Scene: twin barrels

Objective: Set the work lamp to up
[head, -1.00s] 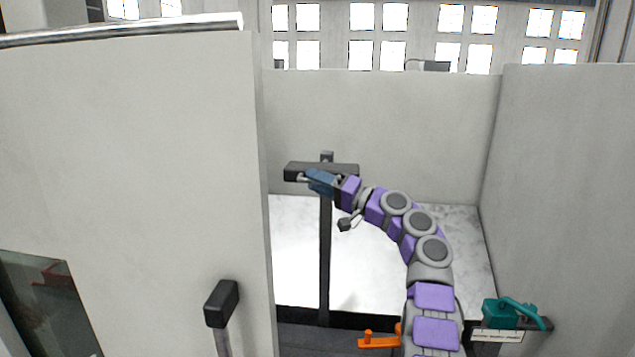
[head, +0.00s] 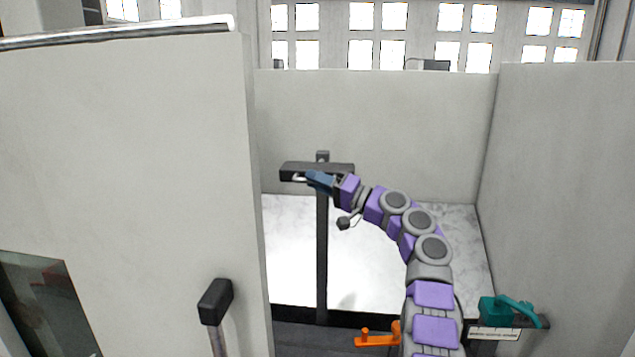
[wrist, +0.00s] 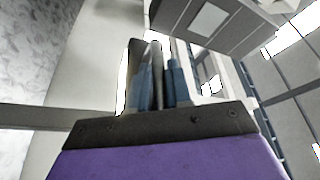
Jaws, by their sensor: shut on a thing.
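The work lamp (head: 341,169) is a dark bar-shaped head on top of a dark upright post (head: 322,260), in front of the back partition. In the wrist view the lamp head (wrist: 215,22) is at the top right, with a pale square panel on its face. My gripper (head: 311,179) is at the lamp's left half, just under the bar. In the wrist view its blue fingers (wrist: 160,75) are closed around a thin grey bar (wrist: 157,75), which looks like the lamp's handle. The fingertips partly hide the grip.
A tall pale panel (head: 125,150) fills the left, with a black-gripped lever (head: 216,302) near its edge. A pale partition (head: 565,180) stands at right. A teal clamp-like thing (head: 508,309) and an orange handle (head: 376,340) are low in front.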

